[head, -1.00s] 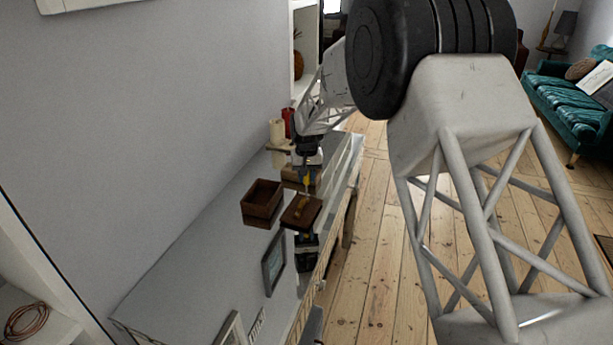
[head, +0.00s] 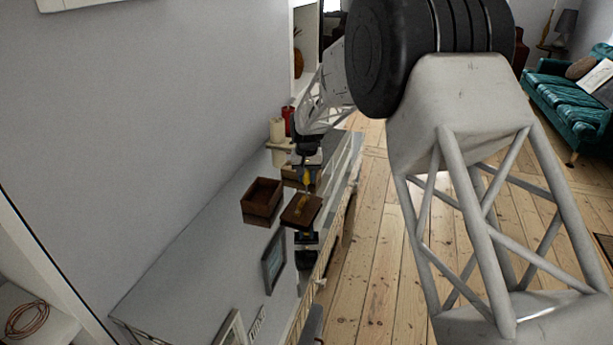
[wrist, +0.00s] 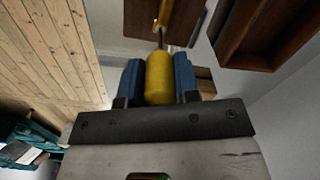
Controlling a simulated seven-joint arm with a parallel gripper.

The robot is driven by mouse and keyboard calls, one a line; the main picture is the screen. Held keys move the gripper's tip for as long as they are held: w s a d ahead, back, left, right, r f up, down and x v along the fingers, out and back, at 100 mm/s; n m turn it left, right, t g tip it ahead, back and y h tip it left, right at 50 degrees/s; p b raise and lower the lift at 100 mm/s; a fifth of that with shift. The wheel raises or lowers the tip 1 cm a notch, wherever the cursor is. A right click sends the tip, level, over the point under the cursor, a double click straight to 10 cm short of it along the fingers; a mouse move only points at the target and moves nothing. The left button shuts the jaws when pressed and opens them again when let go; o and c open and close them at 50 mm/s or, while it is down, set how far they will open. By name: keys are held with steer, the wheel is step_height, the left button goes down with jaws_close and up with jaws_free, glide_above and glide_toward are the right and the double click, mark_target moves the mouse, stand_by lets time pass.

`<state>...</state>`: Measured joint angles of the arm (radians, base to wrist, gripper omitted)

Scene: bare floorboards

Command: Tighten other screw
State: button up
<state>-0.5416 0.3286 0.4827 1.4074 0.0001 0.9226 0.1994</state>
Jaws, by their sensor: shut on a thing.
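My gripper (head: 307,170) points down over the sideboard and is shut on a yellow-handled screwdriver (head: 306,182). In the wrist view, the blue pads of my gripper (wrist: 159,72) press both sides of the yellow screwdriver handle (wrist: 159,80). Its thin shaft runs to a brass piece on a dark brown wooden lid (head: 290,217). The brass piece (head: 301,206) also shows at the top of the wrist view (wrist: 175,24). The screwdriver tip appears at or near one end of it; contact cannot be told. The screws themselves are too small to make out.
An open wooden box (head: 262,198) stands just left of the lid. A picture frame (head: 274,262) and another frame (head: 231,330) are nearer on the glossy sideboard (head: 190,275). Candles (head: 277,131) stand behind my gripper. A wall borders the left side; open floor lies right.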

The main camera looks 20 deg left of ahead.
steer(key=shift+f+m, duration=0.1)
steer(key=shift+m, duration=1.4)
steer(key=shift+m, duration=0.3)
steer(key=shift+m, duration=1.7)
steer(key=shift+f+m, duration=0.1)
steer(key=shift+m, duration=0.2)
steer(key=shift+m, duration=1.7)
steer(key=shift+m, duration=0.3)
steer(key=shift+m, duration=1.8)
